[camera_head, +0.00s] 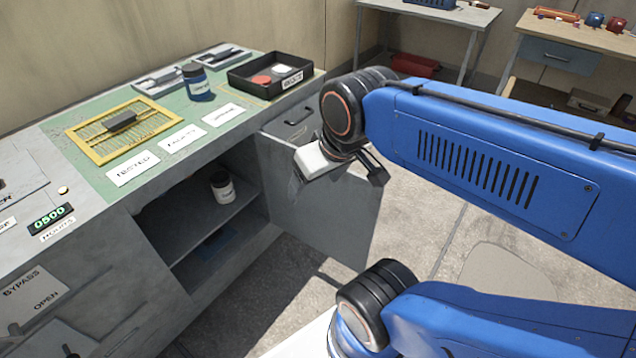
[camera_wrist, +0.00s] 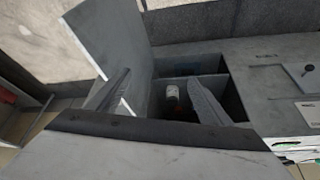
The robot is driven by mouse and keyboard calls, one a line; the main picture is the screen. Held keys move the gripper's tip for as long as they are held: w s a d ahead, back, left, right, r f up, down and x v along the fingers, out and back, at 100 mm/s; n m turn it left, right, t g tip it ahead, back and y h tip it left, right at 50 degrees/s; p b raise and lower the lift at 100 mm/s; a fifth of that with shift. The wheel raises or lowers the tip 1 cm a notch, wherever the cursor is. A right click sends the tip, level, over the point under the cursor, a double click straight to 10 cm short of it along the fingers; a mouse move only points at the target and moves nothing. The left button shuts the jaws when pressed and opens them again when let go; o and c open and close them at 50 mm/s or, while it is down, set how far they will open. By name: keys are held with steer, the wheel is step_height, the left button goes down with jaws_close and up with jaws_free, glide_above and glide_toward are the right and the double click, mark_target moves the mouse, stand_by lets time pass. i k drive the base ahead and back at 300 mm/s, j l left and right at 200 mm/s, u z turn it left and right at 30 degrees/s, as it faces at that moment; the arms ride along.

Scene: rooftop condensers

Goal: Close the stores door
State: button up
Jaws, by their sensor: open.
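The stores door (camera_head: 330,225) is a plain grey panel. It stands swung out at the right side of the open cabinet compartment (camera_head: 215,215). In the wrist view the door (camera_wrist: 112,35) shows at upper left, with the dark compartment right of it. My gripper (camera_head: 340,172) is at the door's upper part in the head view. In the wrist view my gripper (camera_wrist: 160,78) is open, its fingers apart. The left finger overlaps the door's edge; I cannot tell whether they touch. A white-labelled jar (camera_head: 222,187) stands on the shelf inside.
The green-topped bench above holds a yellow grid tray (camera_head: 124,130), a blue jar (camera_head: 197,82) and a black bin (camera_head: 270,74). Bare floor (camera_head: 425,215) lies right of the door. Two tables stand behind.

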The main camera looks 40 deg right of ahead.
mark_target(339, 220)
steer(key=l, duration=2.9)
steer(key=l+u, duration=0.15)
steer(key=l, duration=0.3)
steer(key=k+l+u, duration=0.2)
steer(key=l, duration=0.2)
steer(key=l+u, duration=0.15)
steer(key=l, duration=0.3)
steer(key=k+l+u, duration=0.15)
steer(key=l, duration=0.2)
steer(key=u, duration=0.95)
